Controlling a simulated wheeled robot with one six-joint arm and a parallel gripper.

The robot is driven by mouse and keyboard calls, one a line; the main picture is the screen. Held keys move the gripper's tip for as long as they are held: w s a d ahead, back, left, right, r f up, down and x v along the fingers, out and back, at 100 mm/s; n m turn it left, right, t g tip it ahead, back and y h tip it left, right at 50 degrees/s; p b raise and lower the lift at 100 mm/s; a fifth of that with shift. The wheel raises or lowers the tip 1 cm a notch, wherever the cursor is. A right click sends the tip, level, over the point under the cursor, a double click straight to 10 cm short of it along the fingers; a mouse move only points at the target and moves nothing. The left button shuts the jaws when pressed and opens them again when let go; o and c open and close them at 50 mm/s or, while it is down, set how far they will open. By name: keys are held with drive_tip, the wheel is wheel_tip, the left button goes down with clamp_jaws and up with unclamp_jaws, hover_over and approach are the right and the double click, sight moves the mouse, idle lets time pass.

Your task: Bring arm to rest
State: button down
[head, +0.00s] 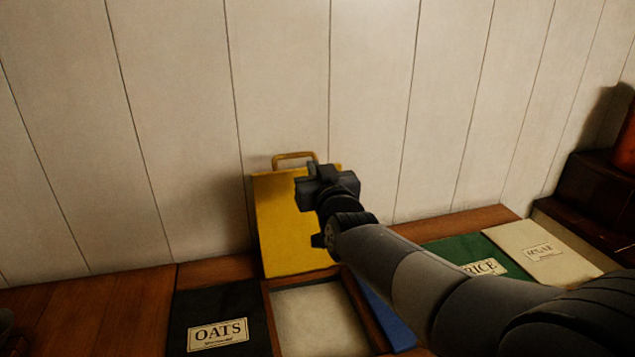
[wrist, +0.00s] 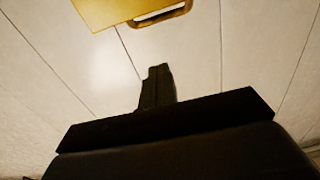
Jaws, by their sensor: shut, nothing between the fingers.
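My gripper (head: 318,178) is in the head view, held up in front of the yellow lid (head: 285,225) with its brass handle (head: 295,158). The arm reaches in from the lower right. In the wrist view my gripper (wrist: 157,85) is shut with nothing in it. The yellow lid (wrist: 115,10) and its handle (wrist: 165,14) show at the top of that view, apart from the fingers. The lid stands raised against the wall, behind an open compartment (head: 318,318) with a pale inside.
A black lid labelled OATS (head: 218,318) is left of the open compartment. A blue lid (head: 388,318), partly behind my arm, a green RICE lid (head: 470,255) and a cream lid (head: 545,250) are to the right. Dark steps or boxes (head: 590,190) stand at far right. The panelled wall (head: 170,120) is close behind.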

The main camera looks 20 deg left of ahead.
drive_tip(key=shift+v, duration=0.9)
drive_tip(key=shift+w+a, duration=0.1)
drive_tip(key=p, duration=0.4)
hover_over(303, 169)
drive_tip(key=v, duration=0.2)
drive_tip(key=shift+w+a+f, duration=0.85)
drive_tip(key=shift+w+f, duration=0.15)
drive_tip(key=shift+f, duration=0.05)
drive_tip(key=shift+s+d, duration=0.1)
drive_tip(key=shift+r, duration=0.1)
